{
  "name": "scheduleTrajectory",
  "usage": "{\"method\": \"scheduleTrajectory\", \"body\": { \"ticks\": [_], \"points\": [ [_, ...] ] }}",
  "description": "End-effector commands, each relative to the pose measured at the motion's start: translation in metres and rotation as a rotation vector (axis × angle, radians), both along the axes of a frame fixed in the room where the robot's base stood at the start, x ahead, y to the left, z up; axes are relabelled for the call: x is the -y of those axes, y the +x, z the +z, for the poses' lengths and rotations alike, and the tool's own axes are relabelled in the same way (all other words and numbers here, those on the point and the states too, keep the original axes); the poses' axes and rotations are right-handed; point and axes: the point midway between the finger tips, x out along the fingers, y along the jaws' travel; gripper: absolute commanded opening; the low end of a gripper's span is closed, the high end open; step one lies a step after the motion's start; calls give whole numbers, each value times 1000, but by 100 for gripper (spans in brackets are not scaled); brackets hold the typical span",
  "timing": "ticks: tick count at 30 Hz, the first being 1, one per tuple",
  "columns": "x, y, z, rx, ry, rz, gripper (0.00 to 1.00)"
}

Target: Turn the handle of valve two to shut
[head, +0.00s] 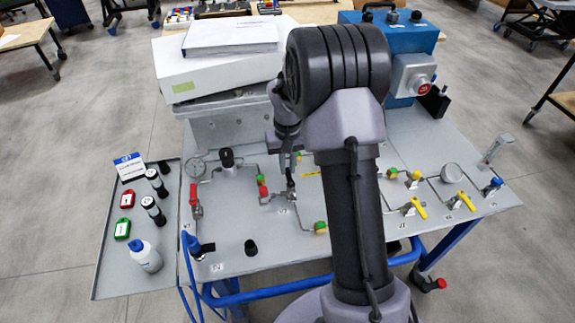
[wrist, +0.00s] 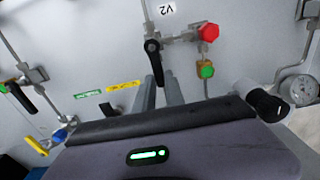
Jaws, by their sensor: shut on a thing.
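Valve two, marked by the V2 label (wrist: 162,10), has a black lever handle (wrist: 153,58) in the wrist view. The handle points down the picture toward my gripper, roughly square to the pipe running right from the valve. My gripper (wrist: 160,92) is shut on the handle's lower end, between its two grey fingers. The very tip of the handle is hidden. In the head view valve two (head: 272,197) shows just left of my arm, and my fingertips are too small and covered to make out.
A red cap (wrist: 208,33) and a green fitting (wrist: 206,70) sit close right of the handle. A black knob (wrist: 266,103) and a gauge (wrist: 301,88) are further right. In the head view, yellow-handled valves (head: 418,207) stand right of my arm, and a tray (head: 108,268) lies left.

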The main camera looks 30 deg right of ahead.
Motion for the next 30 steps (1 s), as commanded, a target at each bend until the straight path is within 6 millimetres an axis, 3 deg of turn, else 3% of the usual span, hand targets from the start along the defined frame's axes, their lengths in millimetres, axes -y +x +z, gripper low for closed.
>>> {"method": "scheduleTrajectory", "body": {
  "ticks": [11,30],
  "points": [
    [8,-3,1,0,0,-181,0],
    [29,-23,0,1,0,-785,0]
  ]
}}
